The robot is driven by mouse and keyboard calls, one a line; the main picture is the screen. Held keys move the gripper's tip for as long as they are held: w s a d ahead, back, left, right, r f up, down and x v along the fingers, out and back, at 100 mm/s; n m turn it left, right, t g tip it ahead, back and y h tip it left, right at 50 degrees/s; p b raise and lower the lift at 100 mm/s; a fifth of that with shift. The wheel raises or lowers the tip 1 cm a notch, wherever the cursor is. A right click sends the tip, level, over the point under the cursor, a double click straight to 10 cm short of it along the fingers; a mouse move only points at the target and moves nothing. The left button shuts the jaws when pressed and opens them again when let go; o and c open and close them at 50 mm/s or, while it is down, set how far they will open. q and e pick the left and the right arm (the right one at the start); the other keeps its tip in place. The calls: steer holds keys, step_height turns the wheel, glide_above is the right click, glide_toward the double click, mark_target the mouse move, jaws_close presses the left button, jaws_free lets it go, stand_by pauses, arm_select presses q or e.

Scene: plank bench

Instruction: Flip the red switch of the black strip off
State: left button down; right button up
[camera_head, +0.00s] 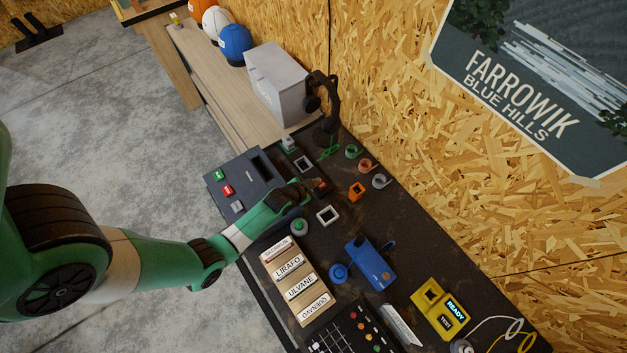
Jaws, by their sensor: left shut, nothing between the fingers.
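My left gripper (309,187) reaches in from the left over the dark bench and is shut and empty. My right gripper is not in view.
A dark box (262,165) with green, red and white buttons lies left of the gripper. White and orange (357,190) square frames, tape rolls and a green round knob (299,226) are close by. Labelled blocks (296,281), a blue device (369,263) and a yellow box (439,308) stand nearer the front.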

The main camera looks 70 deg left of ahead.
arm_select(q)
steer(key=shift+d+f, duration=0.2)
steer(key=shift+d, duration=0.3)
steer(key=shift+d+r+p, duration=0.15)
steer(key=shift+r+p, duration=0.2)
steer(key=shift+p, duration=0.05)
steer(key=r+p, duration=0.2)
steer(key=d+r+p, duration=0.1)
steer(key=r+p, duration=0.1)
steer(key=shift+r, duration=0.3)
steer(key=p+v, duration=0.1)
steer(key=v, duration=0.8)
steer(key=shift+f, duration=0.2)
steer(key=shift+s, duration=0.1)
